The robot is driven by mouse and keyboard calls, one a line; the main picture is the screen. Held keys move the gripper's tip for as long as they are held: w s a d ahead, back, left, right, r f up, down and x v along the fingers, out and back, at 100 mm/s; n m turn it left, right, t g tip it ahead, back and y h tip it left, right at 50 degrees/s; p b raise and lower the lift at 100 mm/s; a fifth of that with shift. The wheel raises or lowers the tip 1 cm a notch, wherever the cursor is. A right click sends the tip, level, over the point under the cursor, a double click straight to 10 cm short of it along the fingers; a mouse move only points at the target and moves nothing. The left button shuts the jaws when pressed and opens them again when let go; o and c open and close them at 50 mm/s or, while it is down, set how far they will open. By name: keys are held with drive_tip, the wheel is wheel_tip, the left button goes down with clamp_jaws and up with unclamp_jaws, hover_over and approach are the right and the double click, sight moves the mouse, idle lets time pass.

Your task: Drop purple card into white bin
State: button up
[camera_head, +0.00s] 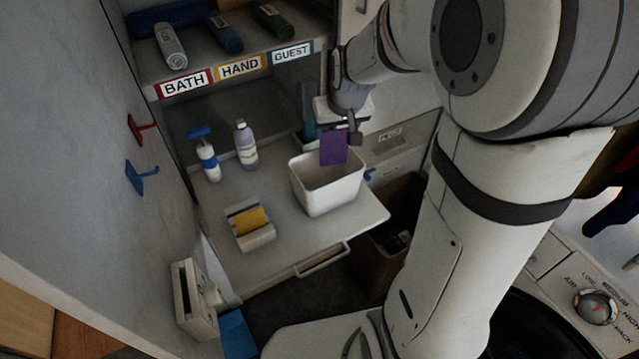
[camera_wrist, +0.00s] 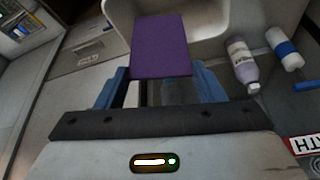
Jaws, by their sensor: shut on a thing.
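A purple card (camera_head: 333,148) hangs from my gripper (camera_head: 338,122) above the white bin (camera_head: 328,193). In the wrist view the purple card (camera_wrist: 160,46) stands out from between the blue fingers of my gripper (camera_wrist: 150,84), which is shut on it. In the head view the card's lower edge overlaps the bin's opening, near its back rim; I cannot tell whether it is below the rim. The bin stands upright on the pull-out shelf, and part of its rim shows in the wrist view (camera_wrist: 205,20).
A small holder (camera_head: 249,225) with a yellow item sits at the front left. A shelf with rolled towels (camera_head: 170,46) is above. A brown basket (camera_head: 385,255) is below right.

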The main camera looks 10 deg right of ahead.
drive_tip(key=shift+f+b, duration=1)
drive_tip(key=shift+f, duration=1)
drive_tip(key=o, duration=1.3)
drive_tip(key=shift+s, duration=0.1)
drive_tip(key=shift+r, duration=0.1)
approach(335, 144)
drive_tip(key=shift+a+f+b, duration=0.1)
drive_tip(key=shift+f+b, duration=0.2)
drive_tip(key=shift+b, duration=0.1)
